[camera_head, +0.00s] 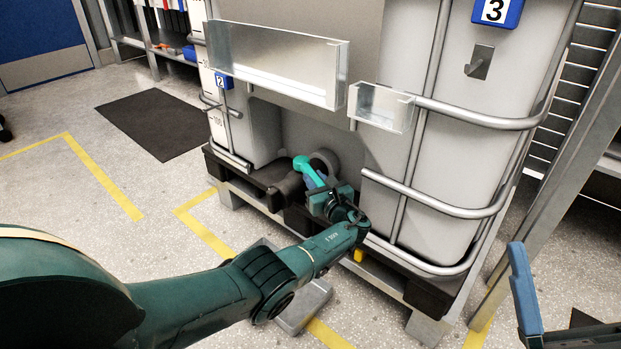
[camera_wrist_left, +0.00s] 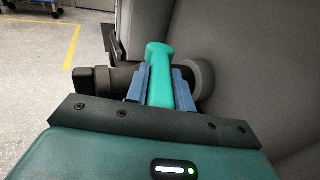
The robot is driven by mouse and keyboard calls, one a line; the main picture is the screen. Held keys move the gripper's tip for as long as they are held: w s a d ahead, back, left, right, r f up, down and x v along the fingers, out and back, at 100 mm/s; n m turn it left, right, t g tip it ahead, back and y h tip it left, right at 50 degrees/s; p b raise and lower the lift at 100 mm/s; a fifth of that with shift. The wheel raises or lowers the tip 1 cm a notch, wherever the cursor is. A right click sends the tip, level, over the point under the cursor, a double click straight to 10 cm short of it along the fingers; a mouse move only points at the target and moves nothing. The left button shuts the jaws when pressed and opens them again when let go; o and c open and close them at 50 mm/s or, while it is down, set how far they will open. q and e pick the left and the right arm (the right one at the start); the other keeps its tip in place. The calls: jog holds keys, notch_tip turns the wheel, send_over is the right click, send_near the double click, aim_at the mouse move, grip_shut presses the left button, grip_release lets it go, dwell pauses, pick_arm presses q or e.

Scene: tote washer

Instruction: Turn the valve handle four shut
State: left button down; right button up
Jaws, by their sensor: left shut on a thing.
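The valve handle (camera_head: 302,164) is teal and sits on a dark valve at the foot of a large grey-white tank. I see no number four on it. My left gripper (camera_head: 320,187) is shut on the handle, with a blue finger on each side. In the left wrist view the handle (camera_wrist_left: 160,72) stands between the fingers, its rounded end beyond them. It lies across the dark valve body (camera_wrist_left: 122,77), which runs left to right behind it. My right gripper (camera_head: 524,290) is partly in view at the lower right; one blue finger shows, and its opening is hidden.
The caged tank (camera_head: 465,60) carries blue tags 2 (camera_head: 224,81) and 3 (camera_head: 497,11). A clear tray (camera_head: 280,65) and a smaller one (camera_head: 382,107) hang above the valve. A grey post (camera_head: 560,180) stands right. Open floor with yellow lines and a dark mat (camera_head: 155,124) lies left.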

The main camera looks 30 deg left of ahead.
pick_arm(q)
jog(key=shift+w+r, duration=0.15)
jog(key=shift+w, duration=0.05)
jog(key=shift+g, duration=0.3)
pick_arm(e)
jog(key=shift+w+a+f, duration=0.15)
jog(key=shift+w+f, duration=0.15)
jog(key=shift+w, duration=0.3)
pick_arm(q)
jog(key=c, duration=1.5)
grip_release()
jog(key=o, duration=0.3)
pick_arm(e)
jog(key=shift+r, duration=0.1)
pick_arm(q)
jog(key=shift+d, duration=0.1)
